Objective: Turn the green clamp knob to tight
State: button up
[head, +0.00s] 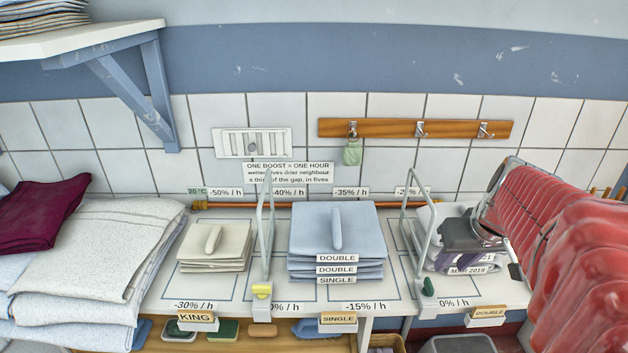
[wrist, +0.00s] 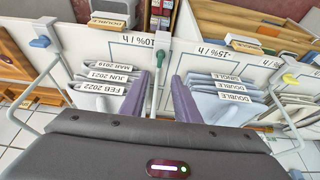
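The green clamp knob (head: 428,287) sits at the front edge of the white shelf, at the foot of a grey wire divider. In the wrist view the green knob (wrist: 160,54) is ahead of my fingertips, roughly centred between them, its long side pointing nearly up the picture. My gripper (wrist: 163,82) has its two purple fingers apart, with nothing between them but the view of the divider and shelf. In the head view my gripper (head: 458,238) is over the linen right of the divider, behind the knob. I see no contact with the knob. No tight mark is readable.
A folded blue linen stack (head: 337,245) lies left of the divider, and a labelled stack (wrist: 105,75) lies on its other side. A yellow knob (head: 262,291) and a blue knob (wrist: 40,42) are on neighbouring dividers. Wall hooks (head: 421,129) are behind.

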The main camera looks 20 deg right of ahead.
aim_at(430, 284)
jog(key=x, duration=1.4)
jog(key=shift+r, duration=0.1)
jog(key=shift+c, duration=0.2)
grip_shut()
jog(key=shift+d, duration=0.3)
jog(key=shift+a, duration=0.25)
